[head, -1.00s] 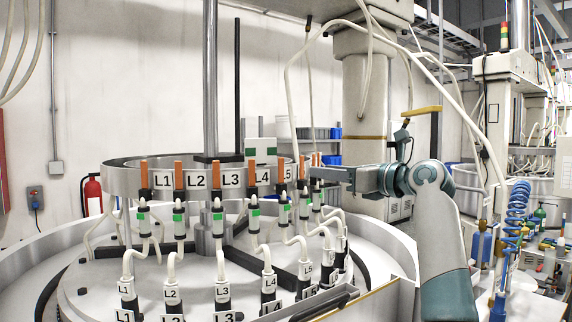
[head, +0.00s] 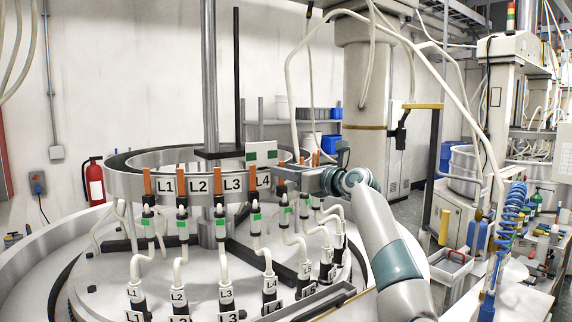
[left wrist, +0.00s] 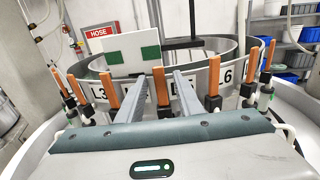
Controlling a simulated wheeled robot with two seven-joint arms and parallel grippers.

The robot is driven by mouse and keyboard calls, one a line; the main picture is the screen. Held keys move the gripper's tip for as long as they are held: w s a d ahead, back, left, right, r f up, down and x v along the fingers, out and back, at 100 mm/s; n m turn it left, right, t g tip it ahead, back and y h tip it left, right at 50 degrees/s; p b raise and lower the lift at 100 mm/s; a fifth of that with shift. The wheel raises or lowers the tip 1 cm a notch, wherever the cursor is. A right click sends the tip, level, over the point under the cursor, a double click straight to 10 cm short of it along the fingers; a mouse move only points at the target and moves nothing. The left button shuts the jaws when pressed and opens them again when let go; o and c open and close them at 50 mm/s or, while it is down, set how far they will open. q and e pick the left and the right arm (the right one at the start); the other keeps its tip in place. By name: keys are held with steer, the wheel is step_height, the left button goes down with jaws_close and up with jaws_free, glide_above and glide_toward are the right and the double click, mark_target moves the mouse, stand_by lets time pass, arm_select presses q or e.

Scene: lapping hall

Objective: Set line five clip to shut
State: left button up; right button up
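A ring (head: 120,184) with labels L1 to L4 carries a row of upright orange clip levers with green-banded white hose fittings below. The line five clip (head: 281,158) stands just right of the L4 label; its label is hidden behind my left gripper (head: 286,174). In the left wrist view, my left gripper (left wrist: 160,76) is open. Its two grey fingers lie on either side of the orange line five lever (left wrist: 160,90), with gaps showing on both sides. The L6 label (left wrist: 228,76) is to the right. My right gripper is not in view.
Neighbouring orange levers (left wrist: 109,92) (left wrist: 213,80) stand close outside both fingers. White hoses run down to labelled sockets (head: 227,290) on the plate. A yellow-topped stand (head: 421,107) is right of my arm.

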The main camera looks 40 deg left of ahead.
arm_select(q)
steer(key=shift+a, duration=0.25)
steer(key=shift+d, duration=0.1)
steer(key=c, duration=0.7)
jaws_close()
